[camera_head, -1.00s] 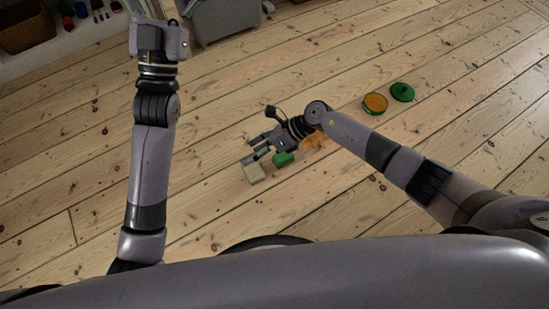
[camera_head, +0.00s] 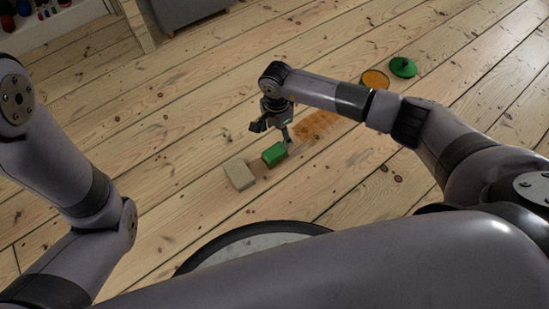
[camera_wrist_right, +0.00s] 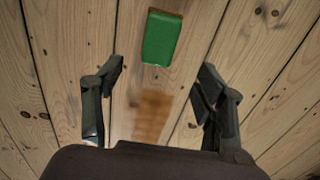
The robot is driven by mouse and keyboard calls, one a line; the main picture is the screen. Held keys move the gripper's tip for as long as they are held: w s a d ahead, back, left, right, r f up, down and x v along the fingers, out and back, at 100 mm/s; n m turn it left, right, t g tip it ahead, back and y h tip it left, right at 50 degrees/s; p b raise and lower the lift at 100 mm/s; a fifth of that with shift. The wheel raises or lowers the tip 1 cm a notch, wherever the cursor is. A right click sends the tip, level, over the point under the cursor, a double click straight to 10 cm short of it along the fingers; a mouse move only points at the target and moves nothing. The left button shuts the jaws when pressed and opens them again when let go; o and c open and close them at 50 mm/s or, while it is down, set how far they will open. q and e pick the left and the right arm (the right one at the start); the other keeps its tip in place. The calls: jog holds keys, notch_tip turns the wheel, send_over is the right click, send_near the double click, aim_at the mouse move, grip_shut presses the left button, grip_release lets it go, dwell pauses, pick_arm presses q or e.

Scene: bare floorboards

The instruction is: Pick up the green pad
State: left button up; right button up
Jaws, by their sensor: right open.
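The green pad (camera_head: 274,154) lies on the floorboards near the middle of the head view, just right of a beige block. It also shows in the right wrist view (camera_wrist_right: 161,38), at the top centre, beyond the fingertips and roughly midway between them. My right gripper (camera_head: 286,136) points down close behind the pad in the head view. In the right wrist view my right gripper (camera_wrist_right: 158,78) is open, with nothing between its fingers. My left arm shows at the left of the head view, but its gripper is out of frame.
A beige block (camera_head: 239,174) lies beside the pad. An orange-brown patch (camera_head: 319,126) marks the floor right of my gripper. A round orange-topped container (camera_head: 374,79) and a green lid (camera_head: 403,67) lie farther back. The surrounding floor is mostly clear.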

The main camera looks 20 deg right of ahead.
aim_at(275, 151)
notch_tip(275, 151, down, 6)
jog(key=b, duration=0.3)
jog(key=shift+r, duration=0.2)
jog(key=f+b, duration=0.5)
jog(key=shift+s+a+f, duration=0.1)
jog(key=shift+s+a, duration=0.05)
jog(key=shift+a, duration=0.1)
jog(key=c, duration=1.4)
jog(key=shift+r, duration=0.25)
